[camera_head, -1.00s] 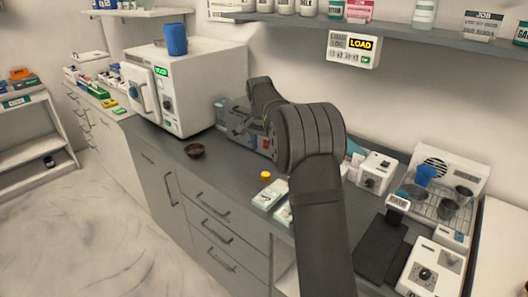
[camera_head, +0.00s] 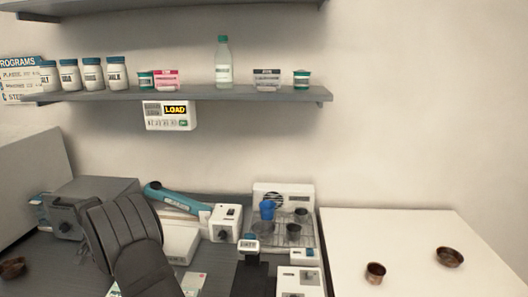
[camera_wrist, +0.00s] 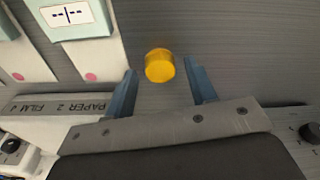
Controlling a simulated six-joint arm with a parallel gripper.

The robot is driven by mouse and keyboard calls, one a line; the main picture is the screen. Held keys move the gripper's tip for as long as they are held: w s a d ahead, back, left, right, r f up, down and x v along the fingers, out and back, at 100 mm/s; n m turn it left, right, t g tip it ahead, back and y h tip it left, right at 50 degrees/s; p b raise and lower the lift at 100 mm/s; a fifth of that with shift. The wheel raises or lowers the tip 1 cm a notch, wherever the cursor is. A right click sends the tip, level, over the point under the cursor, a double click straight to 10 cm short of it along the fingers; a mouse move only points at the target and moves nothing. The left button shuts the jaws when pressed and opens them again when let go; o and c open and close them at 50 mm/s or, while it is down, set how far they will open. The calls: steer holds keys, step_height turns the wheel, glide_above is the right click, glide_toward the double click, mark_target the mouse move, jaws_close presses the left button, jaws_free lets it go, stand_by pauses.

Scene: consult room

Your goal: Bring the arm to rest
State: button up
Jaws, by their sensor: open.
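My gripper (camera_wrist: 162,92) shows in the wrist view with its two blue-grey fingers spread apart and nothing held between them. A small yellow round cap or jar (camera_wrist: 160,66) lies on the dark counter just beyond the fingertips, in line with the gap. It does not touch either finger, as far as I can tell. In the head view my dark arm rises at the lower left over the counter, and the gripper itself is hidden there.
White packets (camera_wrist: 80,22) lie left of the gripper, by a box labelled PAPER 2 FILM. A drying rack with blue and dark cups (camera_head: 292,243) stands right of my arm. Two brown bowls (camera_head: 450,257) (camera_head: 375,272) are on the white table. A shelf (camera_head: 200,95) with bottles runs above.

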steer(key=shift+r, duration=1.75)
steer(key=shift+f, duration=0.15)
